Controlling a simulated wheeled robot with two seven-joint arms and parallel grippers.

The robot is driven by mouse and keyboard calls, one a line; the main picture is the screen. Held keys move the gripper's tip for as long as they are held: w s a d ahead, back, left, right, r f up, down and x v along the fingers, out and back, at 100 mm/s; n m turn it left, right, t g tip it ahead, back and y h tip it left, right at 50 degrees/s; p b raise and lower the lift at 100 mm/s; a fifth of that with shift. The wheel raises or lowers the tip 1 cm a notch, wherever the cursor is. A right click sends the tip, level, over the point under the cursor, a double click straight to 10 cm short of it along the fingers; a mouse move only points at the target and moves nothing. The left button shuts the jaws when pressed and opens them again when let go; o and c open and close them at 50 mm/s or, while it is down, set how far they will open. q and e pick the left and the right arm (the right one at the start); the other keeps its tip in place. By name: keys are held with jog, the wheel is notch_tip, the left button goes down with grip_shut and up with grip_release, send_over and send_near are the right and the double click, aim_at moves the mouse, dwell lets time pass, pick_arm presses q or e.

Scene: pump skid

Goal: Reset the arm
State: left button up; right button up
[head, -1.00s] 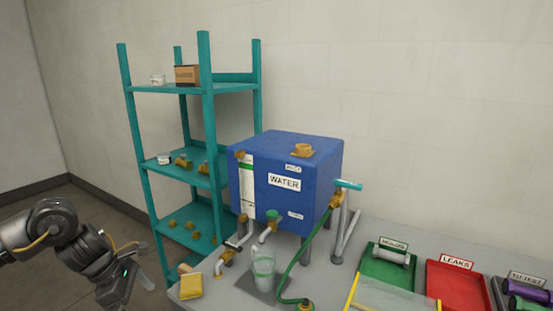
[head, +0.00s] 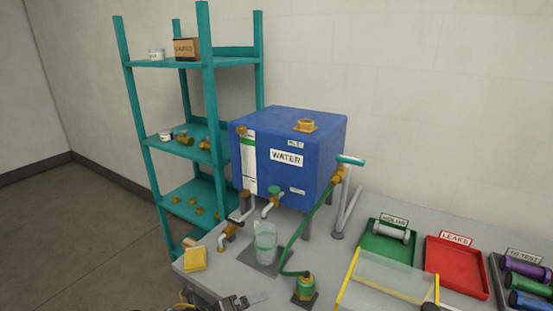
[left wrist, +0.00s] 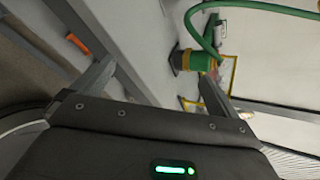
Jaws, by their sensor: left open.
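My left gripper (left wrist: 155,82) is open in the left wrist view, its two fingers wide apart with nothing between them. In the head view only a small part of the left gripper (head: 245,300) shows at the bottom edge, in front of the grey table (head: 205,278). The rest of the left arm is out of the picture. My right gripper is in neither view.
A blue water tank (head: 320,150) stands on the table with a clear jug (head: 264,243) below its taps. A green hose (head: 295,245) runs to a green-and-brass fitting (head: 305,286). Green (head: 375,265) and red (head: 455,270) trays lie right. A teal shelf (head: 210,130) stands behind.

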pick_arm(q)
jog(key=s+a+f+n+g+y, duration=0.2)
jog(key=s+a+f+n+y, duration=0.15)
jog(key=s+a+n, duration=0.4)
jog(key=s+a+f+n+g+y, duration=0.15)
jog(key=s+a+f+n, duration=0.3)
jog(key=s+n, duration=0.65)
jog(key=s+a+f+n+g+y, duration=0.1)
jog(key=s+a+f+n+y, duration=0.3)
jog(key=s+n, duration=0.55)
notch_tip(320, 180, down, 27)
jog(key=w+n+g, duration=0.1)
jog(key=n+g, duration=0.1)
jog(key=s+a+f, duration=0.3)
jog(key=s+f, duration=1.1)
jog(key=s, duration=0.1)
jog(key=shift+s+a+f+g+h, duration=0.15)
jog(key=shift+a+f+g+h, duration=0.15)
jog(key=shift+g, duration=0.05)
